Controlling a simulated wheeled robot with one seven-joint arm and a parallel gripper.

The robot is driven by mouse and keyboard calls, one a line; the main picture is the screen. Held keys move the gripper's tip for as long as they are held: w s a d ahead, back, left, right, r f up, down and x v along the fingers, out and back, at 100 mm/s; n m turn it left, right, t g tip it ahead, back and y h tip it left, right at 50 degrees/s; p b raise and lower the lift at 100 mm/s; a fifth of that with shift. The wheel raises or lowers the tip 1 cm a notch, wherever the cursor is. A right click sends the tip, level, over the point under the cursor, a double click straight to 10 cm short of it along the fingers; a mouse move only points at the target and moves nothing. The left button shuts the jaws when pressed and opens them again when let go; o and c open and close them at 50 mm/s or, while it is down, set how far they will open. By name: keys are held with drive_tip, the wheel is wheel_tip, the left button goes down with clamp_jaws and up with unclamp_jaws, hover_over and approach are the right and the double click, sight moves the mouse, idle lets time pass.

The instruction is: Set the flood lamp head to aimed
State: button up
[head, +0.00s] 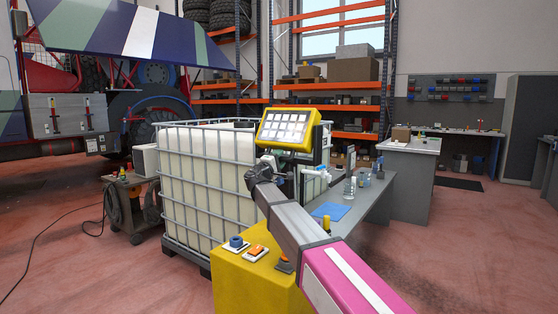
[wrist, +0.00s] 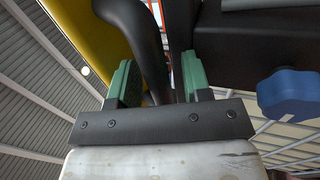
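The flood lamp head (head: 289,128) is a yellow housing with a bright gridded face, raised above the tank and tilted in the head view. In the wrist view its yellow side (wrist: 88,35) fills the upper left. A black curved handle (wrist: 148,50) comes down beside it. My gripper (head: 268,166) is just below the lamp head. In the wrist view its green-padded fingers (wrist: 158,82) stand apart on either side of the handle, with a gap visible at the right finger. A blue knob (wrist: 290,97) is at the right on a dark bracket.
A caged white tank (head: 205,185) stands left of my arm. A yellow box with buttons (head: 235,285) is in front, and a grey bench (head: 372,200) with bottles and a blue cloth is at the right. A truck is at the left. Red floor is open at far right.

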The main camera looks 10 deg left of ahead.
drive_tip(key=shift+s, duration=0.15)
drive_tip(key=v, duration=1)
drive_tip(key=shift+s+a+f+h, duration=0.2)
drive_tip(key=shift+s+a+h, duration=0.05)
drive_tip(key=shift+h, duration=0.05)
drive_tip(key=s+d+f+m+g, duration=0.2)
drive_tip(key=d+f+m+g, duration=0.7)
drive_tip(key=d+f, duration=2.1)
drive_tip(key=s+d+f+m+g+y, duration=0.4)
drive_tip(key=s+d+f+g+y, duration=0.4)
drive_tip(key=s+d+f+g, duration=0.3)
drive_tip(key=s+d+f, duration=0.4)
drive_tip(key=s+f, duration=0.2)
drive_tip(key=s, duration=0.2)
drive_tip(key=shift+s+d+f+y, duration=0.25)
drive_tip(key=shift+s+f+y, duration=0.05)
drive_tip(key=shift+s, duration=0.05)
